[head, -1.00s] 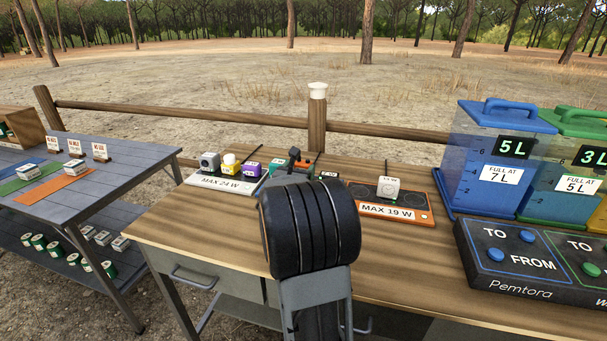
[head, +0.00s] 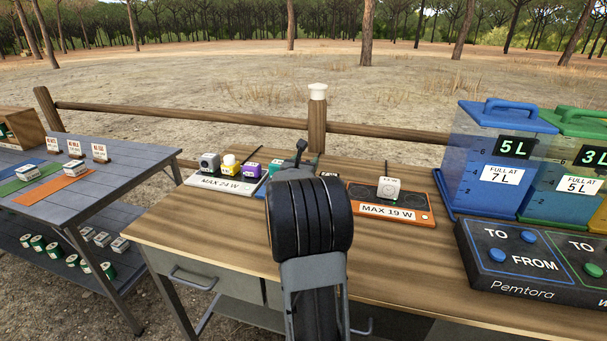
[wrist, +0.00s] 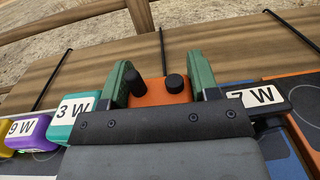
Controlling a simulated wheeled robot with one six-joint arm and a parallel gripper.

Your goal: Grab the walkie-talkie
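In the wrist view the walkie-talkie (wrist: 160,92), orange with two black knobs or stubs on top, stands between the two green fingers of my gripper (wrist: 160,82). The fingers are spread wide, one on each side of its body. Its lower part is hidden behind the gripper's dark front plate, and I cannot make out contact with the fingers.
A teal 3 W block (wrist: 75,112) and a purple 9 W block (wrist: 28,130) stand left of the gripper; a dark 7 W item (wrist: 258,112) is close on its right. The orange MAX 19 W board (head: 415,218) holds a white block (head: 388,188). Blue tank (head: 490,185) stands at right.

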